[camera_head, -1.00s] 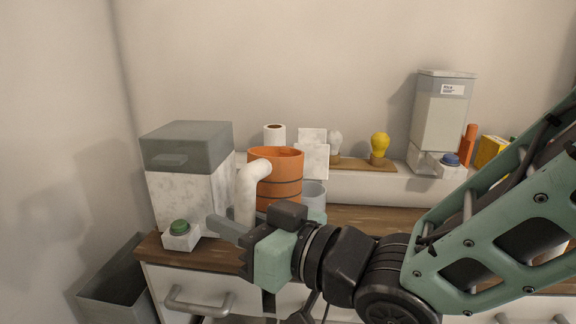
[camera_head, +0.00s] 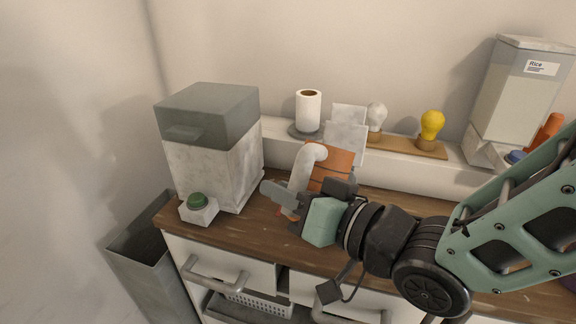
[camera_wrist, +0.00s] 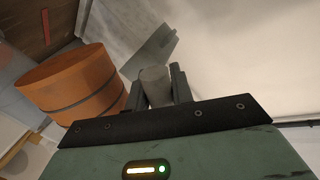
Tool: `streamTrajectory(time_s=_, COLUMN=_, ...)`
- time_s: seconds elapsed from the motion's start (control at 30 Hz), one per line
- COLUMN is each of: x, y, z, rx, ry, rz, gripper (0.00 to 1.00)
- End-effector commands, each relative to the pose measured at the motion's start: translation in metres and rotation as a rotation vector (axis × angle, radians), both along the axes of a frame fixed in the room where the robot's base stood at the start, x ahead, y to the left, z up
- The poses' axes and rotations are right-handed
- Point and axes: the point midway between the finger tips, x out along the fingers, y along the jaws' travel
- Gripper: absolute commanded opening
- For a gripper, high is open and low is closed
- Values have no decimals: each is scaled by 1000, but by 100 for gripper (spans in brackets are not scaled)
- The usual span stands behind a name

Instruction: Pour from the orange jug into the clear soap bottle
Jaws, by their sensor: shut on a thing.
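The orange jug (camera_head: 333,158), with a thick white curved handle (camera_head: 303,167), is at the middle of the wooden counter and looks tilted to the right. My gripper (camera_head: 289,201) is shut on the lower part of the handle. In the wrist view, the handle end (camera_wrist: 154,84) sits between the two dark fingers, and the orange body (camera_wrist: 75,82) with its dark band is to their left. My gripper and wrist hide the jug's lower part, so I cannot tell if it touches the counter. I cannot make out the clear soap bottle; the jug and my arm block that area.
A grey-lidded dispenser (camera_head: 212,140) with a green button (camera_head: 198,201) stands left of the jug. A paper roll (camera_head: 308,110), white cards (camera_head: 346,135) and bulbs, one yellow (camera_head: 432,126), are on the back ledge. A rice dispenser (camera_head: 520,95) is at the right.

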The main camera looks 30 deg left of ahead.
Motion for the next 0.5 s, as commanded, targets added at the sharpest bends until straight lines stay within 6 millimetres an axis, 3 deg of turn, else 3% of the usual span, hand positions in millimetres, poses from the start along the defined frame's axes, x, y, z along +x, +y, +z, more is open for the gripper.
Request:
streamTrajectory(time_s=0.17, x=3, y=0, z=2, rx=1, ry=147, rz=-1, gripper=0)
streamTrajectory(time_s=0.5, x=3, y=0, z=-3, rx=4, ry=133, rz=0, gripper=0)
